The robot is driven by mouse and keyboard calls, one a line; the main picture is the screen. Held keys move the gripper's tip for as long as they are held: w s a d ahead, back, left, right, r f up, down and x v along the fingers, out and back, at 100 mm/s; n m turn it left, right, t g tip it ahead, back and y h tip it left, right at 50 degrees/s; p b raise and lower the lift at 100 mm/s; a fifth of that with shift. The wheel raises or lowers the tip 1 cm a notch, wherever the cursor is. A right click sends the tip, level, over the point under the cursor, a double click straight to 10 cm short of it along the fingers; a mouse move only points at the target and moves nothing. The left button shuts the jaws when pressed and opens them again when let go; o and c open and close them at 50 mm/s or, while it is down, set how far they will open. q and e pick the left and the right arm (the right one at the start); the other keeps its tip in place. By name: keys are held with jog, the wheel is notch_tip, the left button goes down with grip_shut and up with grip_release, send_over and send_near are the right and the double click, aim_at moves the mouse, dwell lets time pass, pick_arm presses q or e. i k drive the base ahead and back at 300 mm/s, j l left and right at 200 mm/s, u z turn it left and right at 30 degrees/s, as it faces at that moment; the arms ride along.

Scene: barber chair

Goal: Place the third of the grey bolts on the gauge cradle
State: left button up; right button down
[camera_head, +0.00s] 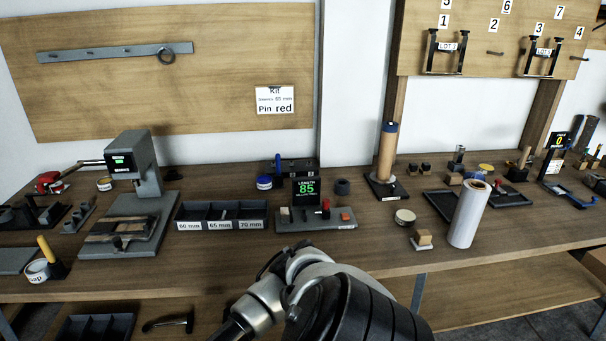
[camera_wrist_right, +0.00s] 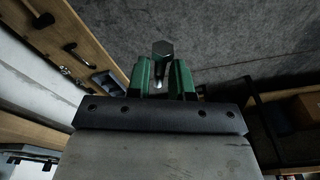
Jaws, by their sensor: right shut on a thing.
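My right gripper (camera_wrist_right: 162,80) shows in the right wrist view, its green fingers closed on a grey bolt (camera_wrist_right: 163,48). The bolt's hex head stands out beyond the fingertips, and part of its shank shows between them. In the head view the length gauge (camera_head: 306,188) stands on the bench, its green display reading 85. Its grey base (camera_head: 311,224) carries a red-knobbed part; I cannot make out the cradle clearly. Left of it is a dark tray (camera_head: 196,224) marked 60, 65 and 70 mm, with a small grey piece inside. My left gripper is not in view.
A grey press (camera_head: 140,170) stands left of the tray. A white roll (camera_head: 468,214) and a small wooden block (camera_head: 424,238) are at right. A lower shelf holds a dark divided tray (camera_head: 95,327) and a hammer (camera_head: 168,322). The bench front before the gauge is clear.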

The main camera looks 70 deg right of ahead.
aim_at(300, 216)
jog(key=k+l, duration=1.4)
jog(key=l, duration=0.1)
